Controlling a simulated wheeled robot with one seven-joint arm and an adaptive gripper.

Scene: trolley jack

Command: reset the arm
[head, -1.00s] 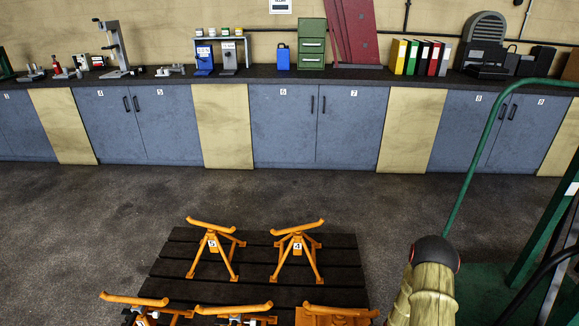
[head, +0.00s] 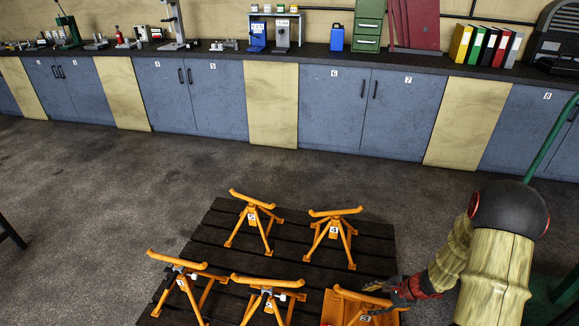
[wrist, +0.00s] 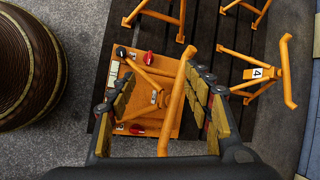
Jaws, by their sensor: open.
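My gripper (head: 400,290) is at the right front of the pallet in the head view, beside the top of an orange stand with a flat base plate (head: 345,305). In the wrist view my gripper (wrist: 163,92) is open, with padded fingers on either side of the stand's long orange bar (wrist: 176,95). The bar runs between the fingers; I cannot tell whether either finger touches it. The stand's base plate (wrist: 170,75) carries red knobs. My arm reaches in from the right in the head view, its rounded joint high above the floor.
Several other orange stands, such as one marked 4 (head: 333,228) and one marked 5 (head: 253,220), stand close by on the dark slatted pallet (head: 215,250). A green rail (head: 552,138) rises at the right. Open floor lies left; a loaded workbench (head: 300,56) runs along the back.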

